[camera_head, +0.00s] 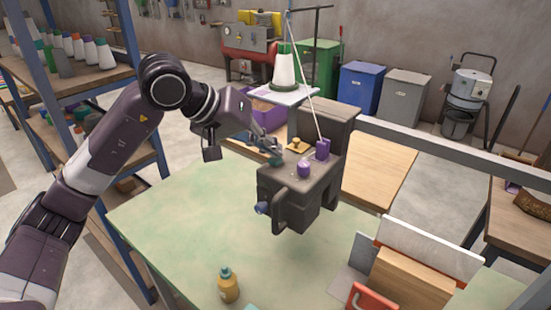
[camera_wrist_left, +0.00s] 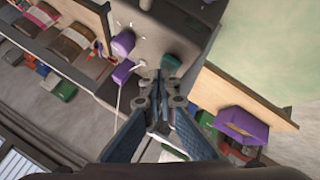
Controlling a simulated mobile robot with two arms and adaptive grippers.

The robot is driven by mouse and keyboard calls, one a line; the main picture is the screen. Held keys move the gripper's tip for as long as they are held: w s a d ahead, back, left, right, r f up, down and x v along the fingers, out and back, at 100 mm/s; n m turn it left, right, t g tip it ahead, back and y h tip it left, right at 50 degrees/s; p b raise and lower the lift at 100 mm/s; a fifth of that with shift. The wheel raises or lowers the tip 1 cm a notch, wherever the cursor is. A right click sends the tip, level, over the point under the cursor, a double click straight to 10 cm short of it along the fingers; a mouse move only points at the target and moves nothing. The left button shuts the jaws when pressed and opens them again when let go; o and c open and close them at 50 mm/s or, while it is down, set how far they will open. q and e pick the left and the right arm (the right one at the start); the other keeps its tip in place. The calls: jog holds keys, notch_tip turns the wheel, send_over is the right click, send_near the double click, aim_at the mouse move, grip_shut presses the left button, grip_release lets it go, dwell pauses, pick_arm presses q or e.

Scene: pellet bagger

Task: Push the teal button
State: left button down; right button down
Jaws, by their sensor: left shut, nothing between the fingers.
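The teal button (camera_wrist_left: 171,62) sits on the top face of the dark grey machine (camera_head: 290,185), close to that face's edge. In the head view a small teal patch (camera_head: 275,161) shows right at my fingertips. My left gripper (camera_head: 270,150) is shut and empty, reaching in from the left over the machine's top. In the left wrist view its closed fingertips (camera_wrist_left: 162,80) lie just beside the button, partly overlapping its edge. I cannot tell whether they touch. My right gripper is out of view.
The green table (camera_head: 170,215) holds a mustard-coloured bottle (camera_head: 228,284) in front and panels at right. Its left part is clear.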

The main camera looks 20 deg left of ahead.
aim_at(271, 159)
pick_arm(q)
jog(key=shift+f+b, duration=0.35)
jog(key=shift+r, duration=0.15)
dwell(0.3)
jog(key=shift+r+p, duration=0.6)
jog(key=shift+r, duration=0.25)
notch_tip(271, 159, up, 6)
jog(key=p, duration=0.3)
jog(key=shift+p, duration=0.35)
